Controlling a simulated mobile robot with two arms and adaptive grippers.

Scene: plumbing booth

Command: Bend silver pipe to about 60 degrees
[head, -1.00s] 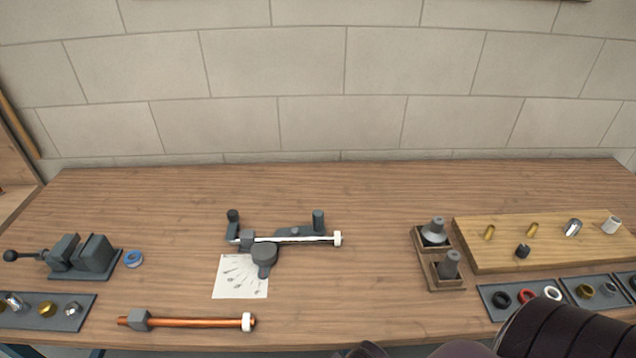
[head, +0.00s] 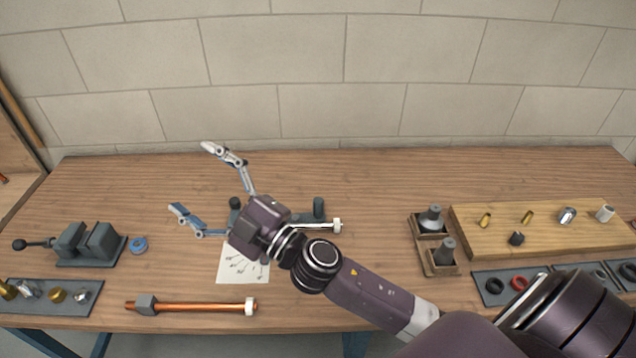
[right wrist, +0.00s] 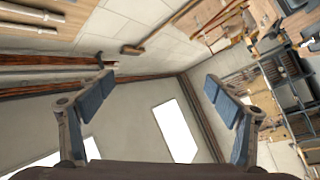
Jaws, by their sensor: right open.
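The silver pipe (head: 322,227) lies in the dark grey pipe bender (head: 319,208), with a white piece (head: 337,225) on its right end. It looked straight in the earlier head view; now my right arm hides the middle and left of it. An angle sheet (head: 230,264) lies under the bender, partly covered by my arm. My right gripper (head: 193,178) is open and empty, above and left of the bender, its fingers spread leftward. Its two blue-padded fingers also show wide apart in the right wrist view (right wrist: 160,98). My left gripper is not in view.
A copper pipe (head: 195,306) lies along the front edge. A vise (head: 92,243) and blue tape roll (head: 139,245) sit left. A wooden board with fittings (head: 490,245) and a holder with grey cone-shaped tools (head: 422,252) stand right. The back of the table is clear.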

